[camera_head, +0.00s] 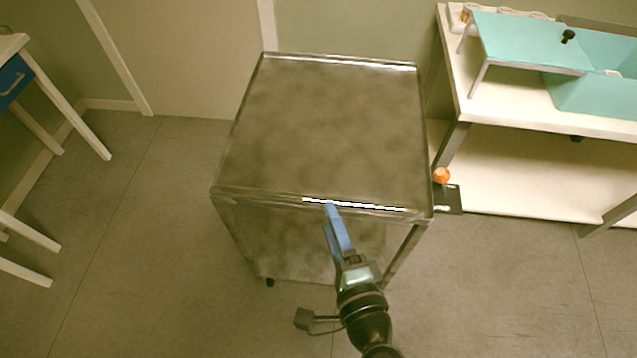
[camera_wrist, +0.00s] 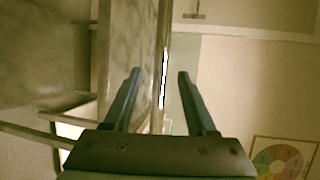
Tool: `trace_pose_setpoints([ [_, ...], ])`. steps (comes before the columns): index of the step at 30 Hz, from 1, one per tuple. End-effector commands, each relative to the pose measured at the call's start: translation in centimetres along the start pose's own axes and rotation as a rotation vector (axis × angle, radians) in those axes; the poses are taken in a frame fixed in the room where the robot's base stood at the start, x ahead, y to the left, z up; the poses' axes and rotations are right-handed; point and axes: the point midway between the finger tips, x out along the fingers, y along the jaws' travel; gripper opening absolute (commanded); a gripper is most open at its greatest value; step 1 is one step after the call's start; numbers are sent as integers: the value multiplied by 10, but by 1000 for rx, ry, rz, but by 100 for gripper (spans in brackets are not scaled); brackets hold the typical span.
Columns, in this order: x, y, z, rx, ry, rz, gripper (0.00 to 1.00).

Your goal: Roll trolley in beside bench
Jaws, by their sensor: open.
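The grey metal trolley (camera_head: 325,130) stands upright on the floor, with a flat, empty, rimmed top and a lower shelf. The white bench (camera_head: 560,122) is to its right, close to the trolley's right side. My gripper (camera_head: 332,210) is at the trolley's near edge. In the wrist view my gripper (camera_wrist: 157,75) is open, with one finger on each side of the trolley's edge (camera_wrist: 164,80). I cannot tell whether either finger touches it. The gripper and arm hide part of the trolley's front.
A teal stand (camera_head: 530,42) and teal bin (camera_head: 600,85) are on the bench. An orange knob (camera_head: 441,175) and dark plate (camera_head: 450,199) sit in the gap by the trolley's right side. A white table (camera_head: 12,45) is at far left. Floor between table and trolley is clear.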

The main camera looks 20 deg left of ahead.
Motion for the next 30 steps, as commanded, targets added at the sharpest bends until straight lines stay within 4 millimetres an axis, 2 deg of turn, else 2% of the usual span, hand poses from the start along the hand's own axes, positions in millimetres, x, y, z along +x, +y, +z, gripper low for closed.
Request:
trace_pose_setpoints([
  [1, 13, -3, 2, -1, -6, -2, 57],
  [6, 48, -2, 1, -1, -4, -1, 57],
  [12, 77, -2, 1, -2, -2, -1, 57],
  [18, 88, -1, 1, -3, -1, 0, 57],
  [25, 88, -1, 1, -3, -1, 0, 57],
  [26, 88, -1, 1, -3, -1, 0, 55],
  [30, 88, -1, 1, -3, -1, 0, 30],
])
